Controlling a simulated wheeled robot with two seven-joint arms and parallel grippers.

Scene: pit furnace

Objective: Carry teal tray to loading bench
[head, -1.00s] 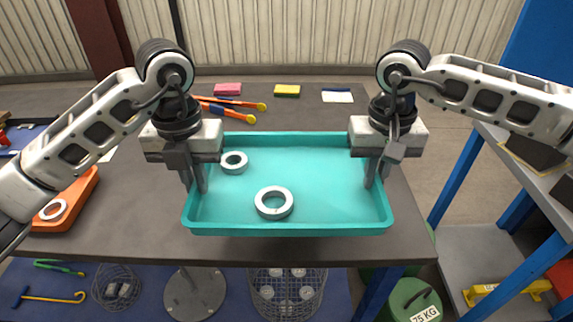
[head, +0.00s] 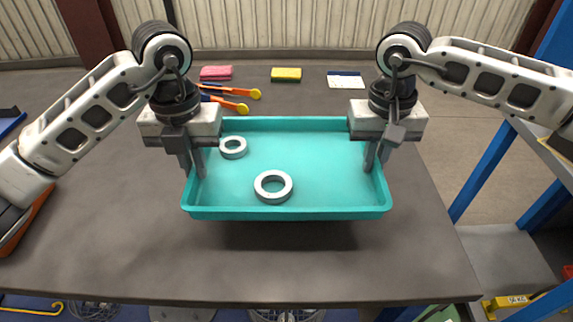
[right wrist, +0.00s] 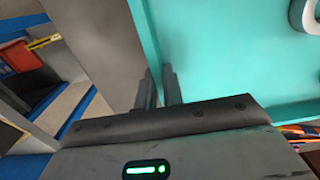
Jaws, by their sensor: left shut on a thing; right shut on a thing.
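The teal tray (head: 300,213) is level in the head view and holds two pale metal rings, one near its left wall (head: 233,147) and one nearer the front (head: 273,187). My left gripper (head: 198,165) is shut on the tray's left wall. My right gripper (head: 376,160) is shut on its right wall. In the right wrist view, the fingers (right wrist: 160,88) straddle the teal tray wall (right wrist: 149,45). The tray is over a dark grey bench (head: 110,225), with a shadow below its front; the gap's height is unclear.
Behind the tray lie orange-handled tools (head: 232,104), a pink block (head: 216,73), a yellow sponge (head: 286,74) and a white-and-blue pad (head: 345,80). A blue-framed rack (head: 480,172) stands right of the bench. Bare bench top lies left and in front of the tray.

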